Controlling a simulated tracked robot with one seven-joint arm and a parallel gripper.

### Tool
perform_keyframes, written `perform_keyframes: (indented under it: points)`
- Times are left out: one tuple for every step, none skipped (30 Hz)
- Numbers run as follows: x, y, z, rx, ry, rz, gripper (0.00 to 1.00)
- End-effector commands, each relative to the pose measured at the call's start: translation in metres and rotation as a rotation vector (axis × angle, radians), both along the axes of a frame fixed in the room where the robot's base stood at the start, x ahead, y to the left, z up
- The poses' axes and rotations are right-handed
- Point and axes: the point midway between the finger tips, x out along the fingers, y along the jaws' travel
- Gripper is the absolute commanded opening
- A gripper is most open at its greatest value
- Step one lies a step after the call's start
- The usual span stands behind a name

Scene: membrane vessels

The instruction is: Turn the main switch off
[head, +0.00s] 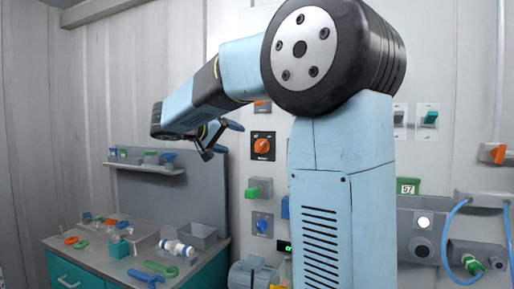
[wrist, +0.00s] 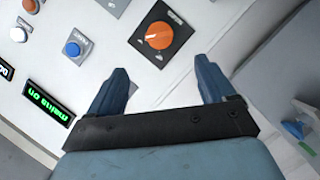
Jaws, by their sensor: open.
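The main switch looks to be the orange rotary knob (head: 262,146) on a black square plate on the wall; it also shows in the wrist view (wrist: 159,36), at the top centre. Its pointer angle is hard to read. My gripper (head: 228,138) is open and empty, left of the switch in the head view. In the wrist view my gripper (wrist: 160,65) has its two blue fingers spread wide, with the knob beyond the tips and between their lines, apart from both. A display (wrist: 48,102) shows green text that seems to read "mains on".
A blue button (wrist: 72,48) and a blue rotary switch (head: 262,223) are on the same wall. A green-fronted box (head: 258,188) sits below the orange knob. A cluttered workbench (head: 100,262) and a shelf (head: 145,167) stand at left.

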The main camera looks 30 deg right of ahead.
Motion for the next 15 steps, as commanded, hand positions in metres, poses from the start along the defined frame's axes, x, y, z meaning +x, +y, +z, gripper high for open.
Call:
perform_keyframes:
  points:
    - [0.001,-0.005,-0.001,0.000,0.000,-0.001,0.83]
    - [0.003,-0.008,-0.002,0.000,0.000,-0.001,0.83]
    - [0.004,-0.012,-0.003,0.001,0.001,-0.002,0.83]
    - [0.005,-0.017,-0.005,0.000,0.002,-0.003,0.83]
    - [0.007,-0.021,-0.006,0.000,0.002,-0.003,0.83]
    - [0.009,-0.027,-0.008,0.001,0.002,-0.002,0.83]
    - [0.011,-0.032,-0.009,0.000,0.003,-0.002,0.83]
    - [0.013,-0.037,-0.011,0.001,0.003,-0.002,0.83]
    - [0.015,-0.044,-0.012,0.001,0.003,-0.003,0.83]
    - [0.017,-0.049,-0.014,0.001,0.003,-0.003,0.83]
    - [0.019,-0.053,-0.015,0.001,0.004,-0.002,0.83]
    - [0.021,-0.060,-0.017,0.001,0.003,-0.002,0.83]
    - [0.023,-0.064,-0.018,0.001,0.003,-0.002,0.83]
    - [0.025,-0.069,-0.019,0.001,0.003,-0.003,0.83]
    - [0.027,-0.076,-0.021,0.001,0.003,-0.003,0.83]
